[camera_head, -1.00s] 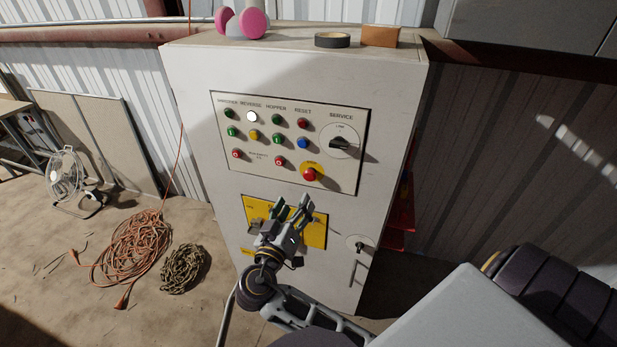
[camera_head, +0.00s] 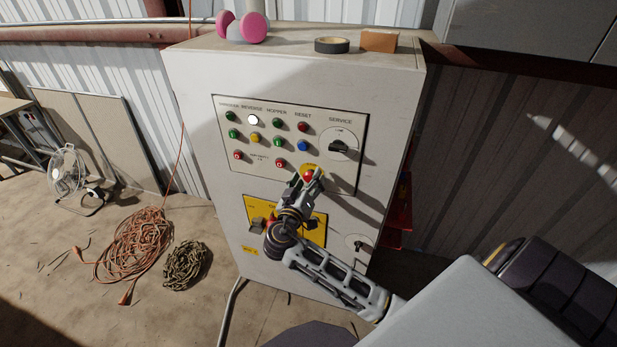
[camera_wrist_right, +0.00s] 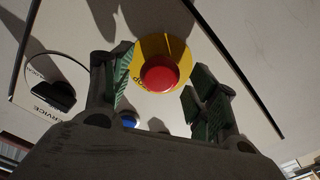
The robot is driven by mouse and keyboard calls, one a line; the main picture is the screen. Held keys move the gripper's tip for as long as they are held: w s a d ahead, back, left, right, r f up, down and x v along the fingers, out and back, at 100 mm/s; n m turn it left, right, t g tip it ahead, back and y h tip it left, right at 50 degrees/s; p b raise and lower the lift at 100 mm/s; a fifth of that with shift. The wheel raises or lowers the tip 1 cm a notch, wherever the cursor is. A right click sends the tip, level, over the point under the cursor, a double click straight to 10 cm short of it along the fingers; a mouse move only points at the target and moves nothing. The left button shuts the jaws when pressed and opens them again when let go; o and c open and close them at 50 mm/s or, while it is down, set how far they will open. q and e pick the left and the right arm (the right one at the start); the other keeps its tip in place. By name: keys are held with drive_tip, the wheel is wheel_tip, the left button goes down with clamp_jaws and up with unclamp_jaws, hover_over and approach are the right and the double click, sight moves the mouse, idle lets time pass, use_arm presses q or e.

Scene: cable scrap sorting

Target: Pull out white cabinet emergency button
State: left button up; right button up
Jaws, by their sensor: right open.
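The white cabinet (camera_head: 195,120) stands upright in the middle of the head view, with a control panel on its front. The red emergency button (camera_head: 308,175) sits on a yellow round plate at the panel's lower right. In the right wrist view the red button (camera_wrist_right: 159,73) shows large on its yellow plate (camera_wrist_right: 178,46). My right gripper (camera_head: 312,183) is open at the button, and its fingers (camera_wrist_right: 158,95) stand on either side of the button in the wrist view. I cannot tell whether they touch it. My left gripper is not in view.
The panel also holds several small buttons and a black service switch (camera_head: 340,147). A yellow plate (camera_head: 318,232) lies lower on the cabinet. Tape (camera_head: 332,45) and an orange-brown block (camera_head: 379,41) rest on top. Orange cable (camera_head: 135,243), a chain (camera_head: 186,265) and a fan (camera_head: 66,175) are on the floor left.

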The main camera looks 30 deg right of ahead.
drive_tip(key=shift+w+d, duration=0.3)
drive_tip(key=shift+d, duration=0.05)
clamp_jaws()
idle(0.3)
